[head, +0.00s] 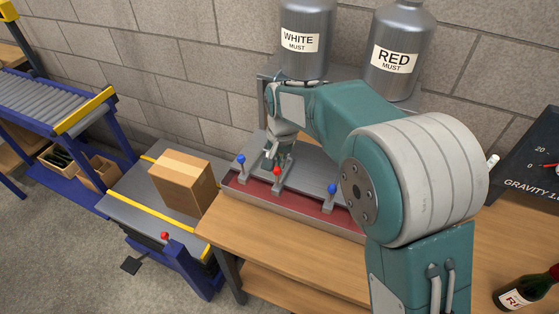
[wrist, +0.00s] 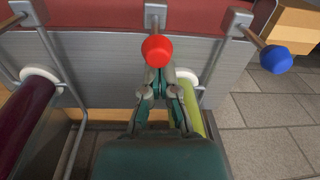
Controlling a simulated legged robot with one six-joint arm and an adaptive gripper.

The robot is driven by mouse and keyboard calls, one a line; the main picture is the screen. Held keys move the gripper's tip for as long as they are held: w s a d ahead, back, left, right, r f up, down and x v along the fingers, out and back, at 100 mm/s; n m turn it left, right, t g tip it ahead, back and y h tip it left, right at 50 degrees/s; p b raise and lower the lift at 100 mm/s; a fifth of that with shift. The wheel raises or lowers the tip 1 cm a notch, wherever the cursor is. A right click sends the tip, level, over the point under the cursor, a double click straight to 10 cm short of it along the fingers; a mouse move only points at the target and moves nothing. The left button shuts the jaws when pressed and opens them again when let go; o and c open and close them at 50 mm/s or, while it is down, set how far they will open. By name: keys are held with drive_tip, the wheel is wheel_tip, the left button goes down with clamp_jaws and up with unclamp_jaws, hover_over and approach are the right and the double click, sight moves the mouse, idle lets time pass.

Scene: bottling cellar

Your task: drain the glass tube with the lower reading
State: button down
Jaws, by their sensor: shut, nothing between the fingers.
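In the wrist view, a glass tube of dark red liquid (wrist: 24,112) stands at the left and one of yellow-green liquid (wrist: 196,122) at the right, partly behind my gripper. Each has a white collar. I cannot make out a reading on either. A red-knobbed lever (wrist: 157,50) is between them, with a blue-knobbed lever (wrist: 276,60) at the right. In the head view, the red knob (head: 277,171) sits between the left blue knob (head: 241,160) and right blue knob (head: 332,188). My gripper (wrist: 162,78) is shut and empty, close to the red knob; contact is unclear.
Steel tanks labelled white must (head: 300,42) and red must (head: 395,58) stand behind my arm. A cardboard box (head: 182,182) sits on the conveyor at left. A bottle (head: 522,289) and dark gravity board (head: 525,165) are at right. The bench front (head: 245,235) is clear.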

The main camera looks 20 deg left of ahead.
drive_tip(key=shift+s+r+t, duration=0.1)
drive_tip(key=shift+s+t, duration=0.05)
drive_tip(key=shift+t, duration=0.25)
